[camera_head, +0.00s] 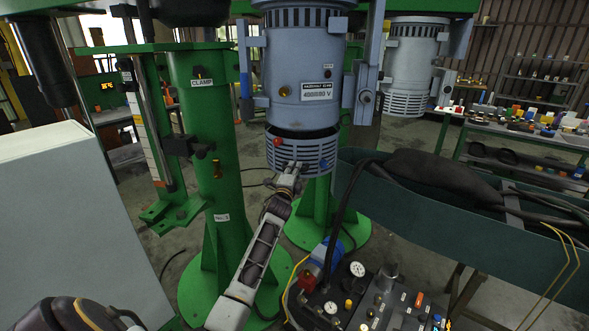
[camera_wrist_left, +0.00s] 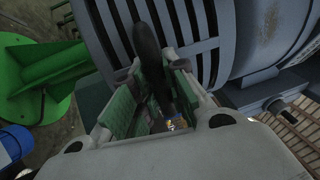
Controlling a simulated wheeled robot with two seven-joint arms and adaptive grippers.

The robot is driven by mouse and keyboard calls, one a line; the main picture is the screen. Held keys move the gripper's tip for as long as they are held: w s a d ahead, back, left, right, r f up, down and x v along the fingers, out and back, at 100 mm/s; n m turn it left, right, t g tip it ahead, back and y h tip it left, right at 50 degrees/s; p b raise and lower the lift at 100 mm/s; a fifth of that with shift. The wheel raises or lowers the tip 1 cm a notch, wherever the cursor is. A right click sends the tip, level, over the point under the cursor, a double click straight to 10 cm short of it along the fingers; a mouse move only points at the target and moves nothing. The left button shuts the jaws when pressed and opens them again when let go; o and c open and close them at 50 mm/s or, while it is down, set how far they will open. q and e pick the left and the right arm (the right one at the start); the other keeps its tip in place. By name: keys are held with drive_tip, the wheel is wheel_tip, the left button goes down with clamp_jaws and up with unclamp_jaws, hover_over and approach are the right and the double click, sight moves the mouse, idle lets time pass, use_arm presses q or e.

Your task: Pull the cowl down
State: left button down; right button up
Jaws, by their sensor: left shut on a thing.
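The cowl (camera_head: 300,152) is a grey slotted cap at the lower end of the hanging grey motor (camera_head: 305,70). A dark band shows between the cowl and the motor body. The cowl carries a red knob (camera_head: 278,141) and a blue knob (camera_head: 323,163). My left gripper (camera_head: 292,168) reaches up to the cowl's near side. In the left wrist view it is shut on a black handle (camera_wrist_left: 148,45) in front of the cowl's slots (camera_wrist_left: 190,25). The handle's attachment is partly hidden by the fingers. My right gripper is not in view.
A green column (camera_head: 212,170) stands left of the motor. A control panel with gauges (camera_head: 375,300) is below right. A dark green trough (camera_head: 450,215) with black hoses is on the right. A second grey motor (camera_head: 412,65) hangs behind.

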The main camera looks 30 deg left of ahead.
use_arm(q)
wheel_tip(320, 180, down, 2)
drive_tip(key=shift+f+b, duration=0.1)
drive_tip(key=shift+b, duration=0.3)
drive_tip(key=c, duration=1.7)
unclamp_jaws()
drive_tip(key=shift+o, duration=1.4)
drive_tip(key=shift+r, duration=0.2)
drive_tip(key=v, duration=1.2)
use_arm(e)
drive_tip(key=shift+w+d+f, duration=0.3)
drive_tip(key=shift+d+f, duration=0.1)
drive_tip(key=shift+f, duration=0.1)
use_arm(q)
drive_tip(key=shift+f, duration=0.1)
